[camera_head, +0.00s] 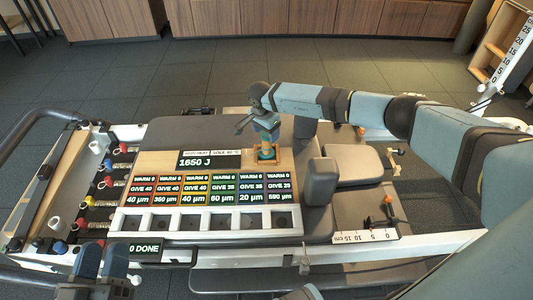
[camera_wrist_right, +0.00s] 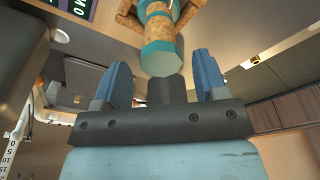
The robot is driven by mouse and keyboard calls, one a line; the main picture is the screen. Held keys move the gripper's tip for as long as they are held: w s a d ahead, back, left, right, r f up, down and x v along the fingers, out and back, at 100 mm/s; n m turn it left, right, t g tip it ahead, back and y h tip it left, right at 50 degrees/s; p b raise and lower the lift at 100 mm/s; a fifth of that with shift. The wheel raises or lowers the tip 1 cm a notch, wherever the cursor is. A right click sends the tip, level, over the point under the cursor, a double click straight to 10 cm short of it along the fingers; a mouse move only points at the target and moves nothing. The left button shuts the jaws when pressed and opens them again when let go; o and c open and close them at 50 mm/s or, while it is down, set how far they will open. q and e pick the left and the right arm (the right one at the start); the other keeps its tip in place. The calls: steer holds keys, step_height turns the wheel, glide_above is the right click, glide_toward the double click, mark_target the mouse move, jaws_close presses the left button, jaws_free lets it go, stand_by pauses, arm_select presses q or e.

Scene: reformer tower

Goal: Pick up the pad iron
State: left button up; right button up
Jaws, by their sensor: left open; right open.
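What I take to be the pad iron (camera_head: 266,152) stands upright in a small wooden holder (camera_head: 285,160) on the tan board. In the right wrist view it has a teal faceted end (camera_wrist_right: 158,58) and a cork-brown middle. My right gripper (camera_head: 256,124) is above it, open. In the wrist view its blue fingers lie on either side of the teal end, with gaps showing; I cannot tell if they reach level with it. My left gripper (camera_head: 102,262) is open and empty at the bottom left, far from the iron.
The board carries a display (camera_head: 210,160) reading 1650 J, a row of coloured labels and several dark square pads (camera_head: 208,222). A grey upright block (camera_head: 321,181) stands right of the holder. Open floor lies behind.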

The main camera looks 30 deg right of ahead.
mark_target(267, 140)
steer(key=f, duration=0.1)
steer(key=f+b, duration=0.1)
steer(key=f, duration=0.1)
steer(key=f+b, duration=0.1)
steer(key=f, duration=0.1)
steer(key=shift+w+d+f, duration=0.15)
steer(key=shift+d, duration=0.15)
arm_select(q)
step_height(267, 140, down, 3)
steer(key=shift+w+d+f+g, duration=0.15)
steer(key=shift+f+g, duration=0.05)
steer(key=shift+g, duration=0.4)
arm_select(e)
jaws_close()
